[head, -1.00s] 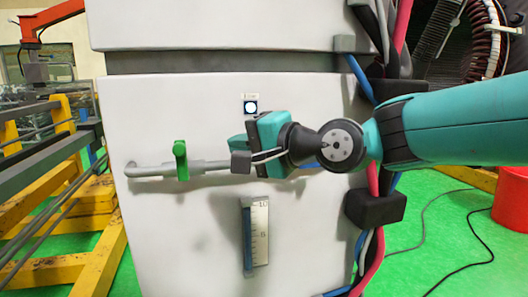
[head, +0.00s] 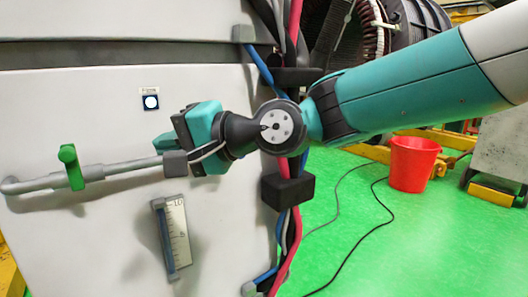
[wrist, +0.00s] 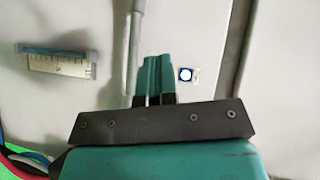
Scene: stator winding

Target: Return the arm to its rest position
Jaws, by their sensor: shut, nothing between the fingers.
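My gripper (wrist: 154,80) is at the bottom middle of the wrist view, its two teal fingers together with nothing between them. In the head view my teal and black wrist is in front of the white cabinet (head: 90,110), and the fingers are mostly hidden behind it. A grey pipe (head: 120,171) with a green valve handle (head: 70,167) runs along the cabinet to the left of my wrist. The pipe also shows in the wrist view (wrist: 134,40), just above the fingers. I cannot tell whether the gripper touches anything.
A round white indicator (head: 151,102) and a level gauge (head: 176,236) are on the cabinet front. Black, red and blue cables (head: 290,190) run down its right edge. A red bucket (head: 413,163) stands on the green floor at right, with thin cables (head: 375,230) lying nearby.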

